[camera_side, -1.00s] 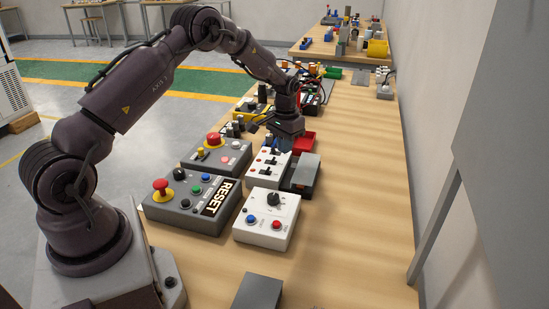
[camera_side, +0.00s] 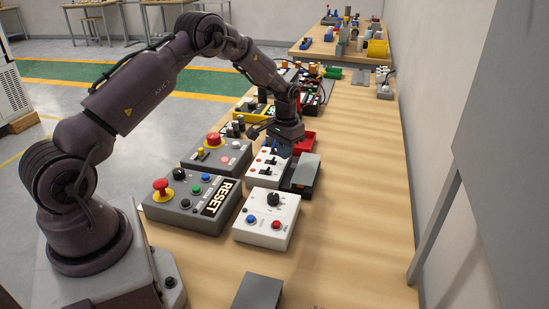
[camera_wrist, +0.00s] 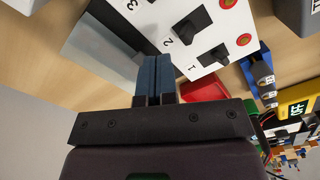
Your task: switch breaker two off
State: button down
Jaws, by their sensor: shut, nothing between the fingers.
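The white breaker box (camera_side: 258,181) stands on the bench under my gripper. In the wrist view its white face (camera_wrist: 212,28) shows the numbers 1, 2 and 3, black toggle levers and red round lights. Breaker two's black lever (camera_wrist: 189,26) stands beside the number 2, and breaker one's lever (camera_wrist: 213,54) is nearer the box's end. My gripper (camera_wrist: 156,62) has its two blue fingers pressed together with nothing between them. The fingertips are by the box's number-side edge, near the 2. In the side view, my gripper (camera_side: 284,147) is over the far part of the box. I cannot tell whether they touch it.
A grey box (camera_side: 301,176) lies right of the breaker box, and a red bin (camera_side: 305,143) is behind it. A white knob box (camera_side: 267,219) and a grey RESET panel (camera_side: 190,205) stand nearer the camera. The bench is clear at right (camera_side: 360,200).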

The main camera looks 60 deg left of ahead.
aim_at(277, 163)
jog(key=shift+f, duration=1.25)
jog(key=shift+s+a, duration=0.85)
dwell(0.3)
jog(key=shift+r, duration=3.55)
jog(key=s, duration=0.1)
jog(key=s+d, duration=0.1)
jog(key=shift+s+d+f+n+g, duration=0.3)
jog(key=shift+s+f+g, duration=0.1)
jog(key=s+d+r+m+t, duration=0.3)
jog(key=s+d+r+t, duration=0.3)
jog(key=s+d+r, duration=1.4)
jog(key=s+r, duration=0.3)
jog(key=r, duration=0.1)
jog(key=shift+d+r+m, duration=0.2)
jog(key=shift+m, duration=0.1)
